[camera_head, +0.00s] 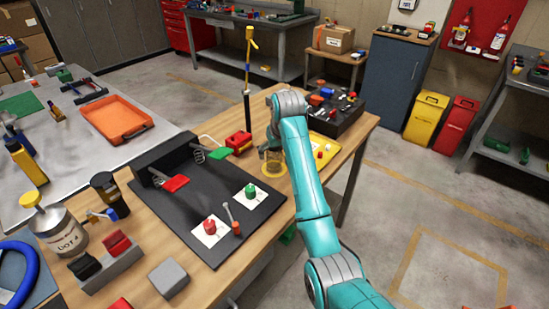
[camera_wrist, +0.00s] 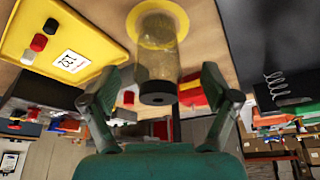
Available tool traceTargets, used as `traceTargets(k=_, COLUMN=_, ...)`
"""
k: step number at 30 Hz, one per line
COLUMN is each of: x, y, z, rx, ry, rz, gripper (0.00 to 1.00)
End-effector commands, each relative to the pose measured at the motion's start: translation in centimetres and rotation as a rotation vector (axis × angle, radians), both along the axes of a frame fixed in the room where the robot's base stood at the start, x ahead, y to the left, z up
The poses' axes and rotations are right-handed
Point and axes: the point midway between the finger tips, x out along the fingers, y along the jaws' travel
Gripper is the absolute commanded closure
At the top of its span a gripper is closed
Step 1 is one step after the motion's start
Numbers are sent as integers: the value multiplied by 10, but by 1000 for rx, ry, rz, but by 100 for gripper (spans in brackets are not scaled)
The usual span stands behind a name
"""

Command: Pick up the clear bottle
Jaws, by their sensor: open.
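The clear bottle (camera_wrist: 158,52) is a see-through, brownish cylinder with a dark cap, standing on a yellow round mark (camera_wrist: 184,25) on the wooden bench. The wrist view shows it upside down. In the head view the bottle (camera_head: 272,157) is partly hidden by my gripper and arm. My gripper (camera_wrist: 158,98) is open, its two fingers spread wide on either side of the cap end. The fingers look apart from the bottle; how far they reach along it I cannot tell.
A yellow tray (camera_head: 325,154) with small pieces lies close on the right. A red block (camera_head: 239,141) and a black stand with a yellow-topped pole (camera_head: 247,105) are near on the left. A dark board (camera_head: 215,215) with red and green pieces lies in front.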

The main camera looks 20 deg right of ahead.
Motion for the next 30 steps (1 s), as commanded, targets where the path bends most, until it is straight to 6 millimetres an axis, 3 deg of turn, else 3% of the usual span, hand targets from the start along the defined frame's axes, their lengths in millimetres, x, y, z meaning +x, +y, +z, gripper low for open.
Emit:
traceTargets(k=13, x=22, y=-1, z=-44, rx=0, ry=0, rz=0, gripper=13)
traceTargets(k=22, x=24, y=-1, z=-48, rx=0, ry=-1, rz=0, gripper=13)
traceTargets(k=23, x=24, y=-1, z=-48, rx=0, ry=-1, rz=0, gripper=18)
traceTargets(k=30, x=24, y=-1, z=-48, rx=0, ry=-1, rz=0, gripper=78)
